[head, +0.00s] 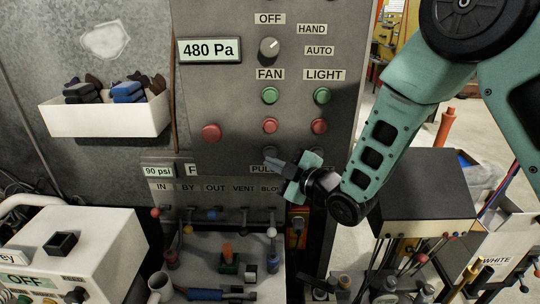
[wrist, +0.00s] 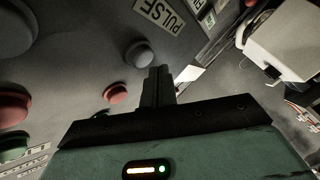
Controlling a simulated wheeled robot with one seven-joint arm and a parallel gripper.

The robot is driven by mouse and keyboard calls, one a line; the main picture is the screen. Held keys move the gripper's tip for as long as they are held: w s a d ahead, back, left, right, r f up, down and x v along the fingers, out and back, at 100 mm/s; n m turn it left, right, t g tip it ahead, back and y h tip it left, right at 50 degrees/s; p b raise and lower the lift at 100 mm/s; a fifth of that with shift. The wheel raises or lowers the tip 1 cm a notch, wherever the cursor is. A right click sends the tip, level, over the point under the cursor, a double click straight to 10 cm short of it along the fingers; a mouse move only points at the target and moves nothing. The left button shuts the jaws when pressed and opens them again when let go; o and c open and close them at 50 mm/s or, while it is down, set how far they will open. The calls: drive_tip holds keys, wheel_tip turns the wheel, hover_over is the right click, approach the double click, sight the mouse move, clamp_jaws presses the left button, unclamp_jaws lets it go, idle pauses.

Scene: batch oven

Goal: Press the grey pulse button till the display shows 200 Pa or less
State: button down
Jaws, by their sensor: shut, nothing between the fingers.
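The display (head: 209,50) on the grey control panel reads 480 Pa. In the wrist view the button (wrist: 139,54) is a round grey knob near the PULSE label (wrist: 160,13). My gripper (head: 268,162) is shut and empty, its tips close to the button's lower edge. In the wrist view the shut fingers (wrist: 158,72) lie just right of and below the button; whether they touch it I cannot tell.
Red (head: 270,125) and green (head: 270,95) buttons sit above the pulse button, with another red (head: 319,126) and green (head: 322,95) column to the right. Several small valve levers and a bench lie below the panel.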

drive_tip(key=shift+w+b, duration=0.35)
drive_tip(key=shift+w, duration=0.1)
drive_tip(key=shift+w, duration=0.45)
idle(0.7)
idle(0.3)
drive_tip(key=shift+s+b, duration=0.7)
drive_tip(key=shift+s, duration=0.2)
drive_tip(key=s+b, duration=0.2)
drive_tip(key=s, duration=0.3)
drive_tip(key=shift+a, duration=0.1)
